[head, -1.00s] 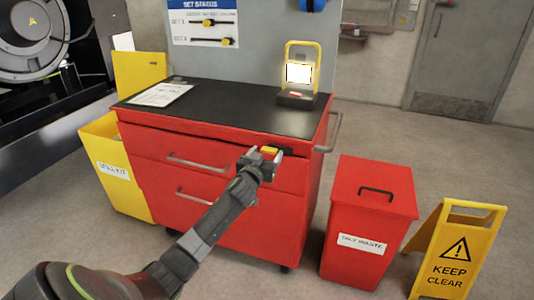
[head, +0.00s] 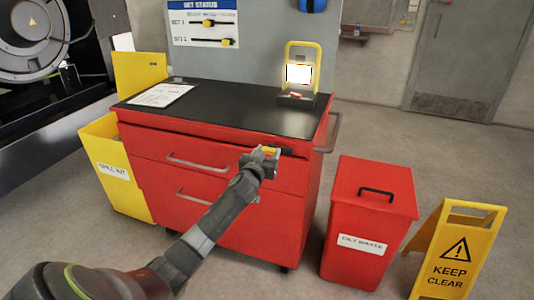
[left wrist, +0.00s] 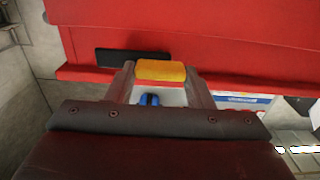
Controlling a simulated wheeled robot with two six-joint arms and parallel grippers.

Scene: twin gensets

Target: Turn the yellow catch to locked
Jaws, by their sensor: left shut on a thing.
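The yellow catch (head: 270,149) is on the upper front of the red tool cabinet (head: 220,190), near its right side. In the left wrist view the catch (left wrist: 160,70) lies between the two fingers, with a finger against each end. My left gripper (head: 261,158) is shut on it; the gripper also shows large in the left wrist view (left wrist: 162,86). The fingers hide part of the catch in the head view, and I cannot read its locked or unlocked position. My right gripper is in neither view.
A dark slot or handle (left wrist: 132,57) sits beside the catch. A lit work lamp (head: 299,73) and a paper sheet (head: 161,95) are on the black cabinet top. A red waste bin (head: 365,220) and a yellow floor sign (head: 455,255) stand right, a yellow bin (head: 115,170) left.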

